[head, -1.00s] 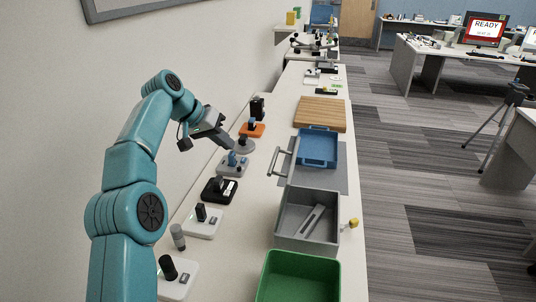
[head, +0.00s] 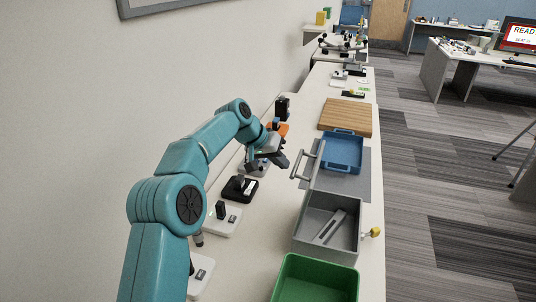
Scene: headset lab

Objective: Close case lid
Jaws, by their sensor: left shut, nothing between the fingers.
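The grey case (head: 307,236) stands open on the bench, right of centre in the head view, with a grey bar-shaped item (head: 329,226) inside. A grey panel (head: 345,183), which looks like its lid, extends behind the case; I cannot tell its exact tilt. A grey bar handle (head: 312,160) stands out at the panel's left side. My left gripper (head: 282,161) is shut and empty, left of the handle and apart from it in the picture. My right gripper is not in view.
A blue tray (head: 357,153) shows over the panel, with a wooden board (head: 346,117) behind. A green bin (head: 290,278) stands in front of the case. A yellow knob (head: 376,232) is at its right. Small devices (head: 239,189) line the bench's left side.

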